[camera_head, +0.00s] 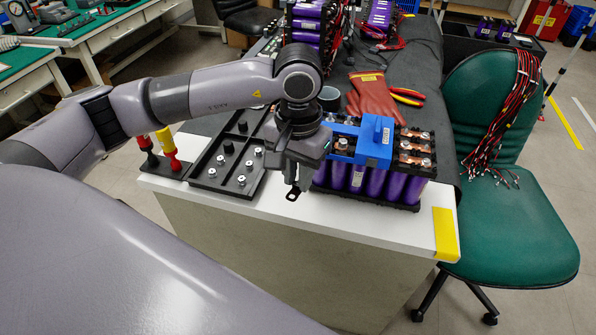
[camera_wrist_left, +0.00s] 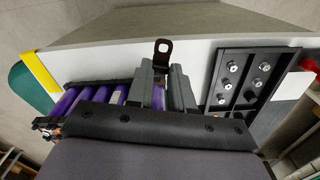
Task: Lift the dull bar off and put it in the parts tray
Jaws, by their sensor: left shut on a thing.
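My left gripper (camera_head: 297,185) is shut on the dull bar (camera_head: 293,194), a small dark strip whose end sticks out below the fingers. In the left wrist view the bar (camera_wrist_left: 162,48) shows a hole near its end, between my fingertips (camera_wrist_left: 161,75). The gripper hangs beside the purple battery pack (camera_head: 390,187), to its left, over the white bench front. Bright copper bars (camera_head: 414,150) lie on the pack's right part, beside a blue cover (camera_head: 376,138). The black parts tray (camera_head: 206,174) lies left of the gripper and holds several bolts or nuts. My right gripper is out of view.
Red gloves (camera_head: 374,95) and pliers (camera_head: 407,96) lie behind the pack. A yellow strip (camera_head: 446,232) marks the bench corner. A green chair (camera_head: 510,215) stands at the right.

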